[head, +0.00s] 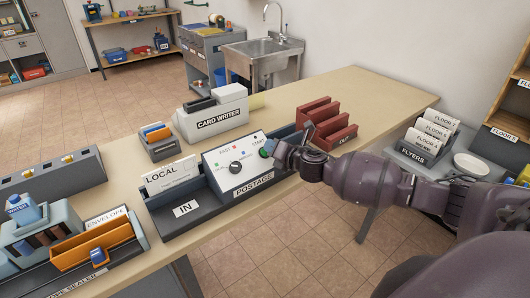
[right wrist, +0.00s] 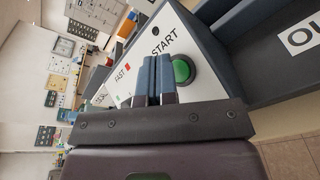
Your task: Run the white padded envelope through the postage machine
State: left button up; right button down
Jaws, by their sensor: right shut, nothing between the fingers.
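The postage machine (head: 240,165) stands on the table, with a sloped white panel, a black knob and a green START button (right wrist: 184,70). Its IN tray (head: 185,209) is on the left. A white upright piece marked LOCAL (head: 170,176) stands at the IN side; I cannot tell whether it is the padded envelope or a sign. My right gripper (head: 276,152) is shut and empty at the panel's right side. In the right wrist view its fingertips (right wrist: 156,62) are right beside the green button; I cannot tell if they touch it. My left gripper is out of view.
A card writer (head: 215,115) and a small grey box (head: 160,143) stand behind the machine. Red racks (head: 327,125) stand to its right. An envelope sealer with an orange part (head: 95,245) is at the front left. A flyers rack (head: 425,145) stands beyond the table's right side.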

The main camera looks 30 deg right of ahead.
jog(key=shift+f, duration=0.1)
jog(key=shift+w+f, duration=0.25)
jog(key=shift+f, duration=0.05)
dwell(0.4)
